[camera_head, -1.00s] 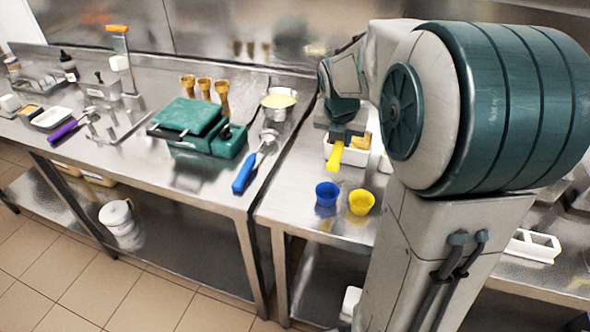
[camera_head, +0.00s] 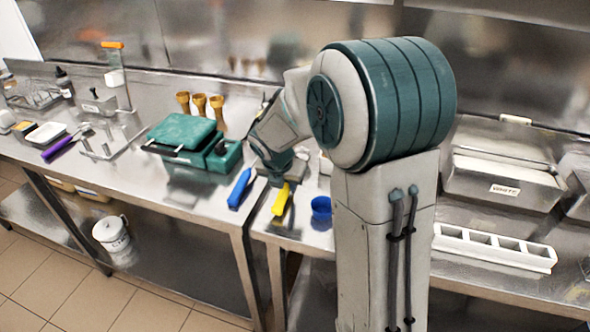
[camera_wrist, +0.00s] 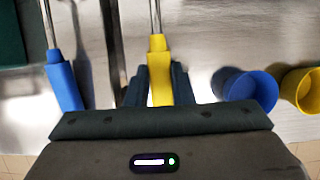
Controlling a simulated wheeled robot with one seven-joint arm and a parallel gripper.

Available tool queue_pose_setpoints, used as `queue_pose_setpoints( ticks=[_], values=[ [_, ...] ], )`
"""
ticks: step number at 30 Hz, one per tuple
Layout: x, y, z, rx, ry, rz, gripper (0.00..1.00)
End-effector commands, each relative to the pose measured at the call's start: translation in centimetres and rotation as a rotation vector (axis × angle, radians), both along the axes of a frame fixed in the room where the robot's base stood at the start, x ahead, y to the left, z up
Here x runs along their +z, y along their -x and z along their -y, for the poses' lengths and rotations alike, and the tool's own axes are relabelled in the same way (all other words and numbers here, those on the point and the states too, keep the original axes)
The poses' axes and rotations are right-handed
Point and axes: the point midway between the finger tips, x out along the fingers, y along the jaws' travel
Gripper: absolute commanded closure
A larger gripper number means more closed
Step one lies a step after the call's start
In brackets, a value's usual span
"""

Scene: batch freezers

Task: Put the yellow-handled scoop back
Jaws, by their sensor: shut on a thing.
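The yellow-handled scoop (camera_head: 281,200) is held in my gripper (camera_head: 277,181), above the steel counter near the gap between the two tables. In the wrist view the yellow handle (camera_wrist: 157,72) sits between the two dark fingers (camera_wrist: 159,86), which are shut on it. Its metal shaft runs up out of the top of the wrist view, so the scoop's bowl is hidden. A blue-handled scoop (camera_head: 240,188) lies to the left, and its handle also shows in the wrist view (camera_wrist: 63,82).
A blue cup (camera_head: 321,208) stands right of the gripper; a yellow cup (camera_wrist: 302,90) is beside it in the wrist view. A green waffle iron (camera_head: 185,135) and cones (camera_head: 200,105) are on the left table. A white divided tray (camera_head: 495,247) lies to the right.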

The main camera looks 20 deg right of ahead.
Motion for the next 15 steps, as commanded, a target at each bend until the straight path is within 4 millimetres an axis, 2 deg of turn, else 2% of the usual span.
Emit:
queue_pose_setpoints(
  ticks=[4,14,15],
  values=[
    [-0.84,0.07,-0.01,0.001,-0.001,-0.001,1.0],
    [-1.02,0.05,0.03,0.001,0.0,0.0,1.0],
    [-1.1,0.06,0.03,0.001,-0.001,-0.001,0.76]
  ],
)
